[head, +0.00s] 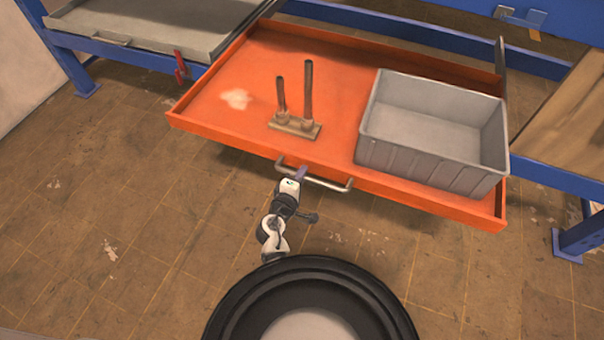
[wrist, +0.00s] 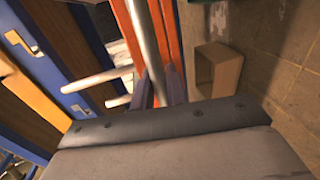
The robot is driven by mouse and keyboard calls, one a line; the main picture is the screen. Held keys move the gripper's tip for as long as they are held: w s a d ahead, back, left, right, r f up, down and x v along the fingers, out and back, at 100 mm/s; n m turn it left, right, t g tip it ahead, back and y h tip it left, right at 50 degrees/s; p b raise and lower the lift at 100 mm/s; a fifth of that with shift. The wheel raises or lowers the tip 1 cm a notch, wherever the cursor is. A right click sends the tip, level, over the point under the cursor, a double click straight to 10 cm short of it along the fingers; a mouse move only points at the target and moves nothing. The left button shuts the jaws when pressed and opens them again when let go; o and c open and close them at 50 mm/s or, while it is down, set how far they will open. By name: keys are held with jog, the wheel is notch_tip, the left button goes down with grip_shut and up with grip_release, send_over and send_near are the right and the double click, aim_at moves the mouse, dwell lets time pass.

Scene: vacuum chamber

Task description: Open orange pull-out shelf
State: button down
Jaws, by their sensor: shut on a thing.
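The orange pull-out shelf (head: 330,75) stands out from the blue rack in the head view, its front edge towards me. A metal bar handle (head: 330,184) runs along its front face. My gripper (head: 301,173) is at the left part of this handle and shut on it. In the wrist view, the handle (wrist: 147,45) runs down between the fingers of my gripper (wrist: 158,95). The orange front (wrist: 167,30) shows beside it. The exact finger contact is partly hidden.
On the shelf stand a grey bin (head: 430,135) at right and a small base with two upright rods (head: 295,125). A grey tray shelf (head: 150,30) with a red clamp (head: 180,66) is at left. Blue rack posts (head: 585,235) flank the shelf. The tiled floor (head: 110,220) at left is clear.

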jog(key=shift+s, duration=0.2)
jog(key=c, duration=1.5)
grip_release()
jog(key=shift+o, duration=0.2)
